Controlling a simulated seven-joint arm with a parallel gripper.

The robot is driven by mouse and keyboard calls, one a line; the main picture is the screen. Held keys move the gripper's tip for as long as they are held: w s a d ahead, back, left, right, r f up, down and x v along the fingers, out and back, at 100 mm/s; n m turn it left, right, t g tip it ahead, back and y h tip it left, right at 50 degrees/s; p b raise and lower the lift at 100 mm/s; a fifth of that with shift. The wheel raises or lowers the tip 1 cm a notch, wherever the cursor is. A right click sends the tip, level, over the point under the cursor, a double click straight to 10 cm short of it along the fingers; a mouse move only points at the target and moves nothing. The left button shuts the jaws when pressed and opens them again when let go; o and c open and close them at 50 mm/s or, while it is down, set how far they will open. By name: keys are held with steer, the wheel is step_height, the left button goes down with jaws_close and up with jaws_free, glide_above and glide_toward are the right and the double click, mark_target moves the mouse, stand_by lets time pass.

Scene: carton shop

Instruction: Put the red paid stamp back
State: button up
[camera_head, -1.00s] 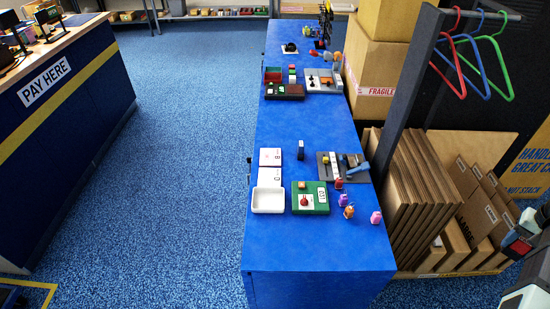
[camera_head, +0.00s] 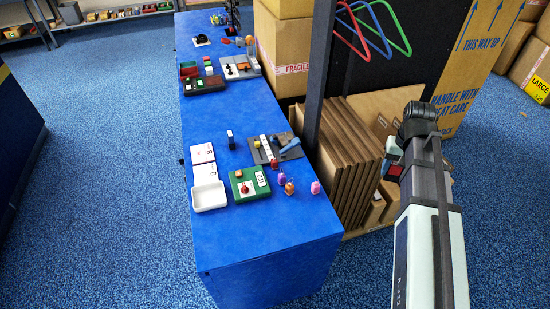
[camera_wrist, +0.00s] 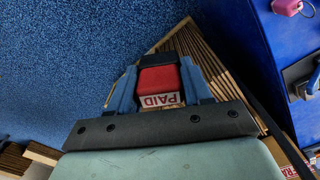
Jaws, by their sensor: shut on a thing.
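My gripper (camera_wrist: 157,88) is shut on the red paid stamp (camera_wrist: 158,80), a red block with a dark end and a white label that reads PAID upside down in the wrist view. In the head view the stamp (camera_head: 394,171) is a small red patch at the end of my arm, right of the blue counter (camera_head: 262,250). It is held in the air near the leaning cardboard sheets. A green tray (camera_head: 238,194) on the counter holds a red-knobbed item, a yellowish block and a white number card. A grey tray (camera_head: 258,153) stands behind it.
A white dish (camera_head: 209,196) and white cards (camera_head: 203,154) lie left of the green tray. Small purple, orange and pink figures (camera_head: 289,187) stand at its right. Cardboard sheets (camera_head: 345,150) and a dark rack post (camera_head: 319,70) flank the counter. Its front end is clear.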

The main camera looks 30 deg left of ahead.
steer(key=s+a+n, duration=0.2)
steer(key=s+a, duration=0.2)
steer(key=a, duration=1.1)
steer(key=s+a+f+n, duration=0.1)
steer(key=s+a+n, duration=0.25)
steer(key=a, duration=1.25)
steer(key=s+a+n, duration=0.2)
steer(key=s+a, duration=0.2)
steer(key=a, duration=1.1)
steer(key=w+a+f+m, duration=0.1)
steer(key=w+a, duration=0.3)
steer(key=a, duration=0.4)
steer(key=shift+d+f, duration=0.15)
steer(key=shift+f, duration=2.15)
steer(key=shift+d+f, duration=0.1)
steer(key=shift+f, duration=2.2)
steer(key=shift+f, duration=0.15)
steer(key=o, duration=0.9)
steer(key=shift+c, duration=0.2)
step_height(320, 180, up, 12)
